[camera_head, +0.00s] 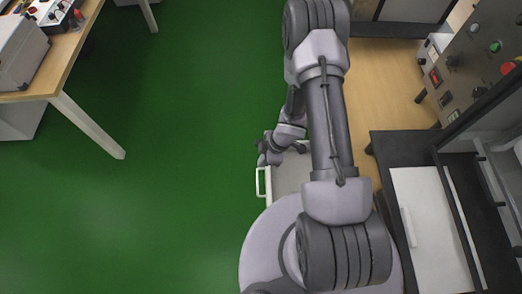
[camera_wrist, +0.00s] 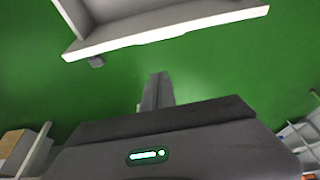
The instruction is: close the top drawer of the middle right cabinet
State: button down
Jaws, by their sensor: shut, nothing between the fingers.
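A pulled-out drawer (camera_head: 291,180) with a white handle (camera_head: 261,182) shows left of my arm in the head view, over the green floor. The cabinet it belongs to is mostly hidden behind my arm. In the wrist view the drawer's pale front edge (camera_wrist: 170,32) crosses the top of the picture. My gripper (camera_head: 264,158) is by the drawer's front, at its far end near the handle. In the wrist view my gripper (camera_wrist: 155,90) is shut and empty, with a strip of green floor seen between its fingertips and the drawer edge. I cannot tell whether they touch.
A dark unit (camera_head: 400,150) with a white panel stands at the right, below a grey control panel (camera_head: 480,60) with buttons. A wooden table (camera_head: 65,55) with equipment stands at the upper left. The green floor (camera_head: 150,200) left of the drawer is clear.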

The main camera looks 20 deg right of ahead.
notch_tip(320, 180, down, 9)
jog(key=b, duration=0.5)
jog(key=shift+s+d, duration=0.25)
jog(key=shift+d, duration=0.05)
jog(key=shift+d, duration=0.1)
jog(key=s+d+p, duration=0.3)
jog(key=d, duration=0.6)
